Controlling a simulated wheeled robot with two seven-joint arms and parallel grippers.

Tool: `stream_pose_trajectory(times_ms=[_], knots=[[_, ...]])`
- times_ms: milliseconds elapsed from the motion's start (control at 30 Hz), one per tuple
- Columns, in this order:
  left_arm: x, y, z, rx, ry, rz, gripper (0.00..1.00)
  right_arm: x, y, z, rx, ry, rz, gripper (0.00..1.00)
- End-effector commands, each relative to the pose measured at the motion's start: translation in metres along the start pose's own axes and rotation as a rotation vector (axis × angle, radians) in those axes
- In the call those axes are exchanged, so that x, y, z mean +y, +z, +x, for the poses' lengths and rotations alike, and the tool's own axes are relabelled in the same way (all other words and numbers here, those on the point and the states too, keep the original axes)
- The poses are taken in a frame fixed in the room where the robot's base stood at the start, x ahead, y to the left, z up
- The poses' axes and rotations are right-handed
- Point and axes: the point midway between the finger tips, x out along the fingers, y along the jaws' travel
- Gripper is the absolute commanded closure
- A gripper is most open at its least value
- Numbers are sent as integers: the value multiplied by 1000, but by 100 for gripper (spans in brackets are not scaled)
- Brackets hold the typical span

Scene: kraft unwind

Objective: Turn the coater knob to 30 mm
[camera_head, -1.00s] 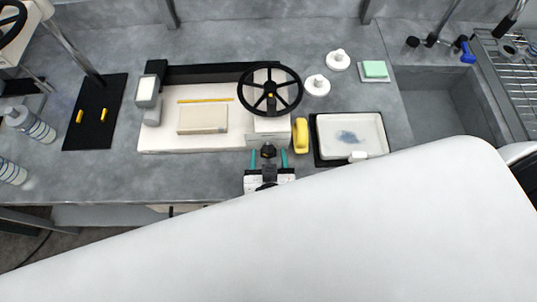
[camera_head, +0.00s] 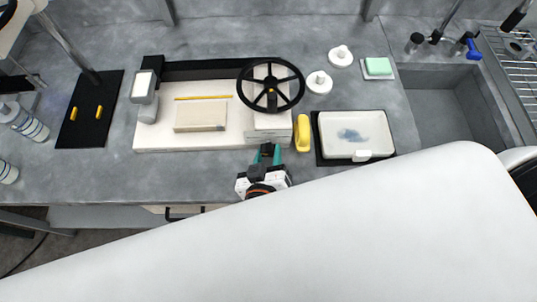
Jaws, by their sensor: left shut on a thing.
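The coater (camera_head: 160,143) is a long cream machine on the grey bench, with a black spoked handwheel (camera_head: 270,62) above its right end. The coater knob (camera_head: 266,148) is a small dark piece at the front right of the machine. My left gripper (camera_head: 267,153), with teal fingers, is shut on the knob, one finger on each side. The fingers hide part of the knob, and any scale marks are too small to read. My right gripper is not in view.
A yellow object (camera_head: 302,132) stands close right of the coater, beside a white tray (camera_head: 388,148) on a black mat. White round pieces (camera_head: 319,82) and a green block (camera_head: 378,66) lie behind. A sink (camera_head: 450,110) is at right.

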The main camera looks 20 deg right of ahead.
Motion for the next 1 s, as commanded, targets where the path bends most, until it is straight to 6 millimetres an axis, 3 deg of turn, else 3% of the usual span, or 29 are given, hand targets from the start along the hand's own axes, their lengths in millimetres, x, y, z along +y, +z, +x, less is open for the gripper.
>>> stream_pose_trajectory(times_ms=[233, 267, 400, 767, 1000], knots=[[0, 0, 0, 1, -1, -5, 87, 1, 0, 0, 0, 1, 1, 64], [0, 0, 0, 1, -1, -5, 61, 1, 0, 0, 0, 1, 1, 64], [0, 0, 0, 1, 0, -4, 42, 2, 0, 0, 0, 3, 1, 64], [0, -2, -7, 2, 0, -2, 42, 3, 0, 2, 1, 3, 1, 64], [1, -4, -51, 4, 1, -5, 42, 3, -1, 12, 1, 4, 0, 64]])
